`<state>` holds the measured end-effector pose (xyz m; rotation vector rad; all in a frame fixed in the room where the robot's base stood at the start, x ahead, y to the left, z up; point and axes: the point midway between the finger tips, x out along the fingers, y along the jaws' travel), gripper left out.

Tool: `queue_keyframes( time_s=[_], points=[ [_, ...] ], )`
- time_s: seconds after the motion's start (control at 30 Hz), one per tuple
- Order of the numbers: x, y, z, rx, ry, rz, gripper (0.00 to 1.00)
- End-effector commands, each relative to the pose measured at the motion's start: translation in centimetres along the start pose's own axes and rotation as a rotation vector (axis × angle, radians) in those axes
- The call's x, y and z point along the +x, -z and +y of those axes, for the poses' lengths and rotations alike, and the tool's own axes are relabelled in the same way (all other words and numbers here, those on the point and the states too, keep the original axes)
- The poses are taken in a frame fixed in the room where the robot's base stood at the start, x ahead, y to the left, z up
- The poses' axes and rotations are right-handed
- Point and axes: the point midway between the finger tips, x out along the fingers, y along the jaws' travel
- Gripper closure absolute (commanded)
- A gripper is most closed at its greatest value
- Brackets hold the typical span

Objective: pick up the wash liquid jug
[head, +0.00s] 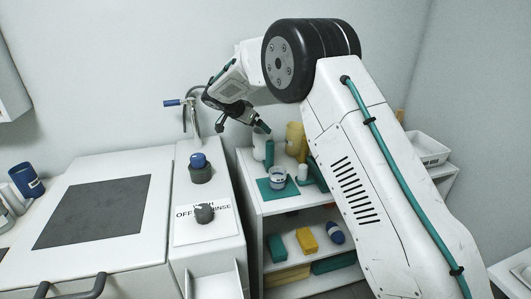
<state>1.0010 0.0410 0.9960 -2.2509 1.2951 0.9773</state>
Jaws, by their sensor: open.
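A yellow container (294,138) stands upright on the top of the white shelf unit, at the back; it looks like the jug, but no label is readable. My arm partly covers its right side. My gripper (242,127) is open, with its dark fingers pointing down above the back left part of the shelf top. It is left of the yellow container and apart from it in the picture; the depth between them is hard to tell.
A white washer (212,266) with knobs and a blue-handled tap (178,102) stands left. A white bin (428,148) is at right.

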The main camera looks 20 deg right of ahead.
Motion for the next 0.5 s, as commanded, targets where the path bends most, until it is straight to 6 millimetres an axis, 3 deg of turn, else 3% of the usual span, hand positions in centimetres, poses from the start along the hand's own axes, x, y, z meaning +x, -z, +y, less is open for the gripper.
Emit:
queue_keyframes(
  time_s=[0.13, 0.5],
  points=[
    [1.2, -0.9, -1.3, 0.026, 0.008, 0.017, 0.03],
    [4.7, -1.0, -1.5, 0.030, 0.008, 0.019, 0.03]
  ],
)
